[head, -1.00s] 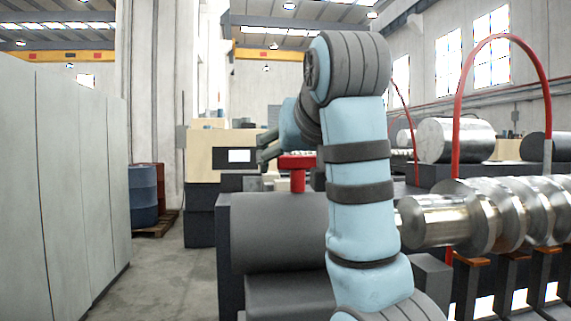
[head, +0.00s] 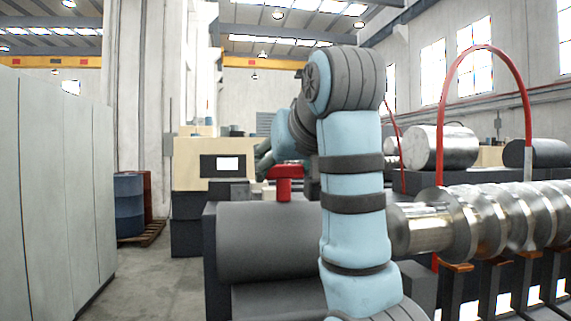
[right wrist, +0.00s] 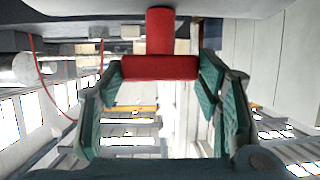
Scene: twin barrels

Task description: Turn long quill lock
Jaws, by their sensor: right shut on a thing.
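The long quill lock is a red T-shaped handle (head: 284,188) that stands upright on top of a grey cylinder (head: 265,243) in the head view. My right gripper (head: 264,164) is at the left end of its crossbar, partly hidden by my own arm. In the right wrist view the picture is upside down. The red crossbar (right wrist: 160,68) lies between the green finger pads of my right gripper (right wrist: 160,80), which is shut on it. My left gripper is not in view.
A large ridged metal shaft (head: 480,222) lies to the right on dark stands, with a red hoop (head: 486,48) above it. Grey cabinets (head: 50,190) line the left. A blue barrel (head: 129,203) stands behind them. The floor between is clear.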

